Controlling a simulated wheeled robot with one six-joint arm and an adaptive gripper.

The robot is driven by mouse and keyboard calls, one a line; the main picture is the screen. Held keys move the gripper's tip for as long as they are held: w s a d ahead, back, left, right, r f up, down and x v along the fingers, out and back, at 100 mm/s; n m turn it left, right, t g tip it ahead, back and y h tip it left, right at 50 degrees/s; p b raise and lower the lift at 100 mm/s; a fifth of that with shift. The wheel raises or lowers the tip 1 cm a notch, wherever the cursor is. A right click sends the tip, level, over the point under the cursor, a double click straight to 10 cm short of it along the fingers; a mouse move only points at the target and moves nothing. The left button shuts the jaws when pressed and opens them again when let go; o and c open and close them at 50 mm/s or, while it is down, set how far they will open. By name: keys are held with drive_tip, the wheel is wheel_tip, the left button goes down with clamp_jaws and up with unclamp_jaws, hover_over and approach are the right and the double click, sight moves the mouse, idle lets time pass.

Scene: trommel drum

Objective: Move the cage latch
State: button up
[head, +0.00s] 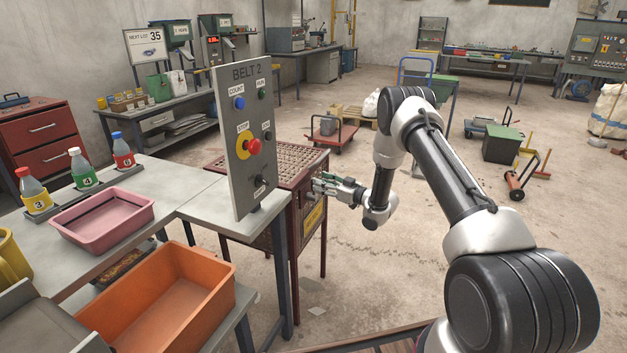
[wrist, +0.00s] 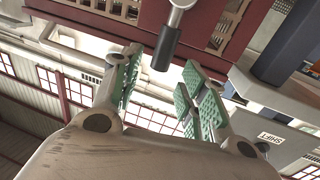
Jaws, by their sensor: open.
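The cage (head: 275,158) is a dark red frame with mesh panels, standing behind the grey Belt 2 control panel. In the wrist view, its red frame (wrist: 140,18) crosses the top. A lever with a metal base and a black cylindrical grip, apparently the cage latch (wrist: 166,50), sticks out from the frame. My gripper (head: 316,187) is at the cage's right side. In the wrist view, my gripper (wrist: 160,72) is open, its green-padded fingers on either side of the line of the black grip. Whether the grip lies between the pads in depth, I cannot tell. The latch is not distinguishable in the head view.
The Belt 2 panel (head: 240,140) with buttons stands left of my gripper, on a grey table (head: 228,205). A pink tray (head: 102,222) and an orange bin (head: 165,305) are at the left. A yellow sign (head: 313,214) hangs on the cage.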

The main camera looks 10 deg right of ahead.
drive_tip(key=shift+x, duration=2.25)
clamp_jaws()
